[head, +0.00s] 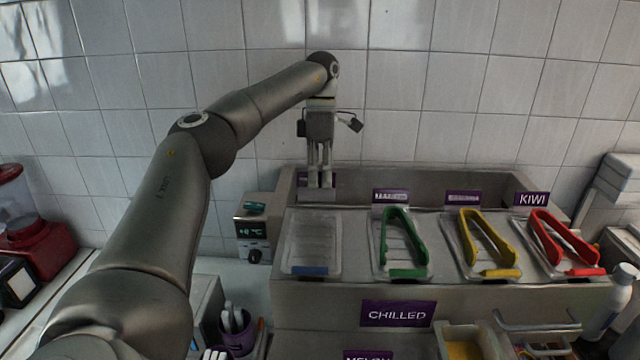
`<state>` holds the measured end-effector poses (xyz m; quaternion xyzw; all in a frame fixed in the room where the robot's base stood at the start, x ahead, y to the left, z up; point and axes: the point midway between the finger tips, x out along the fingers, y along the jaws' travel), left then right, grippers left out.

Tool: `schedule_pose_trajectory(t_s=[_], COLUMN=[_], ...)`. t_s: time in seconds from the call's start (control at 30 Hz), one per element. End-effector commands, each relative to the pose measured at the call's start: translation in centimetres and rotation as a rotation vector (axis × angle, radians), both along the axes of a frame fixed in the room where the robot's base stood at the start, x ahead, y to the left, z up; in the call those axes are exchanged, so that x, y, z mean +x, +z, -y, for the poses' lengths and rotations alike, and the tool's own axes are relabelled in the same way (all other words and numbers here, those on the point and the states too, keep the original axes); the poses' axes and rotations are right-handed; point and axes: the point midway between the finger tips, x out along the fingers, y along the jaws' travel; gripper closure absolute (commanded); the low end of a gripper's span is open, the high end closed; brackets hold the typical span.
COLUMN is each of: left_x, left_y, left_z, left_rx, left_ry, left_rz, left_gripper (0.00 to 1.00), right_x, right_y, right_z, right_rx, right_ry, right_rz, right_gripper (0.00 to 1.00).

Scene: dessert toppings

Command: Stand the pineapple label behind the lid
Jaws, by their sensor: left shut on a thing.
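My left gripper (320,180) hangs down at the back left of the chilled counter, its fingers shut on a small purple label (304,181) with a pale base. The fingers cover most of the label's face, so its text cannot be read. The label looks upright, just behind the leftmost clear lid (312,240), which has a blue handle strip at its front and no tongs on it. I cannot tell whether the label's base touches the counter. My right gripper is not in view.
Lids with green tongs (403,240), yellow tongs (487,238) and red tongs (562,240) lie to the right. Purple labels stand behind them, one reading KIWI (531,199). The counter's raised back wall (420,178) is close behind. A dial device (254,238) stands at left.

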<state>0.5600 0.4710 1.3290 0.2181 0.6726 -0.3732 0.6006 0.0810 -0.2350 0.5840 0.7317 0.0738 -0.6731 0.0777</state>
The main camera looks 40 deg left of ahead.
Motion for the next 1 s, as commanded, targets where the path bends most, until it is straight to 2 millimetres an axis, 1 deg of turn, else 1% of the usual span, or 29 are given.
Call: schedule_pose_trajectory(t_s=[0.03, 0.2, 0.3, 0.5, 0.9, 0.93, 1.0], left_x=[-0.2, -0.2, -0.1, -0.1, -0.1, -0.1, -0.1], left_y=[-0.3, -2.1, -2.5, -2.6, -3.7, -3.7, -3.7], left_z=[0.0, 0.0, 0.0, 0.1, 0.1, 0.1, 0.1], left_rx=[0.0, 0.0, -0.001, -0.001, -0.002, -0.001, -0.001], left_ry=[-0.002, -0.002, 0.0, 0.0, 0.0, 0.0, 0.0], left_rz=[-0.007, -0.004, -0.002, -0.002, -0.002, -0.002, -0.002], left_gripper=[1.0, 1.0, 1.0, 1.0, 1.0, 0.89, 0.8], right_x=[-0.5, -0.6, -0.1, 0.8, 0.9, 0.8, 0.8], right_y=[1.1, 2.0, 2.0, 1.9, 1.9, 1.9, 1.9], right_z=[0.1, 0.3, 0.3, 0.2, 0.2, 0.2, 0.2], right_rx=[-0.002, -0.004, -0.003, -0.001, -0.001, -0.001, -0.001], right_ry=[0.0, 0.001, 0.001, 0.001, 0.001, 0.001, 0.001], right_rz=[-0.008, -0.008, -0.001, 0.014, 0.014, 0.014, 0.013], right_gripper=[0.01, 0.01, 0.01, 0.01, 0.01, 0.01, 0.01])
